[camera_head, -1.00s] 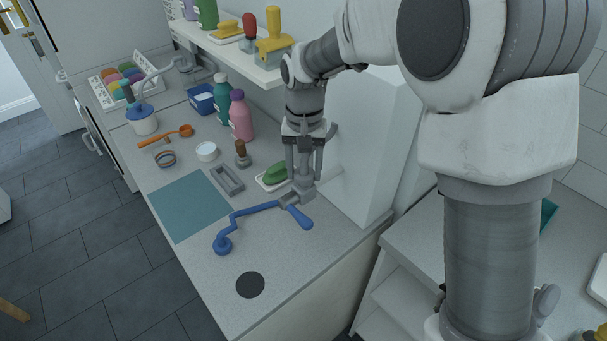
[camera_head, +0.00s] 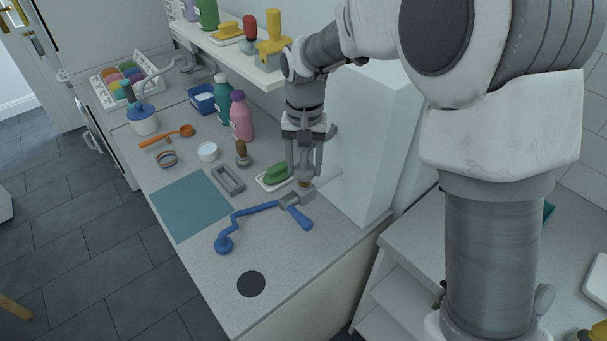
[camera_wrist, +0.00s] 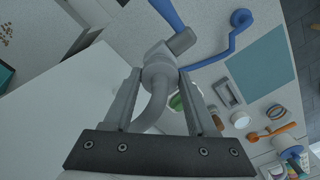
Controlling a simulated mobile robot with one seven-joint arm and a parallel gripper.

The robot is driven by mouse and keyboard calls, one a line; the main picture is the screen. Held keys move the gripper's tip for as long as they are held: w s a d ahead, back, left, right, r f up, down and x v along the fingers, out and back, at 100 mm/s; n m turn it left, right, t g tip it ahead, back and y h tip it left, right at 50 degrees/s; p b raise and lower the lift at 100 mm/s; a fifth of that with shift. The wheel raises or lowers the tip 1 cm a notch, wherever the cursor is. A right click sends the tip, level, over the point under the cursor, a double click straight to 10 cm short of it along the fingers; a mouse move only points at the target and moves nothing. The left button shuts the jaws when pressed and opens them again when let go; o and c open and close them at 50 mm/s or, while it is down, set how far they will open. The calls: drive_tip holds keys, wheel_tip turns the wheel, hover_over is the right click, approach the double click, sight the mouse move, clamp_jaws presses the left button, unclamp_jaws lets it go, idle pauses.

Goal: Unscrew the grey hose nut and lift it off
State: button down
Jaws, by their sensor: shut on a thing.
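The grey hose nut (camera_wrist: 158,72) sits between my gripper's fingertips (camera_wrist: 160,76) in the wrist view, with a grey hose (camera_wrist: 152,112) curving back from it toward the palm. My gripper (camera_head: 304,172) points straight down in the head view and is shut on the nut, which its fingers mostly hide. Just below the fingertips stands a grey fitting (camera_head: 297,198) with a blue lever and a long blue cranked arm (camera_head: 255,210). A small brass-coloured stub (camera_head: 305,184) shows between the fingertips and the fitting. Whether the nut still touches the stub is hard to tell.
A green sponge on a dish (camera_head: 274,177) lies close left of my gripper. A white box-like block (camera_head: 355,150) stands close right. A grey tray (camera_head: 228,179), a stamp, bottles and a teal mat (camera_head: 190,207) lie further left. A shelf (camera_head: 235,52) overhangs behind.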

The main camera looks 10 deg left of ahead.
sight(304, 160)
drive_tip(key=shift+r+p, duration=1.1)
drive_tip(key=shift+r, duration=0.55)
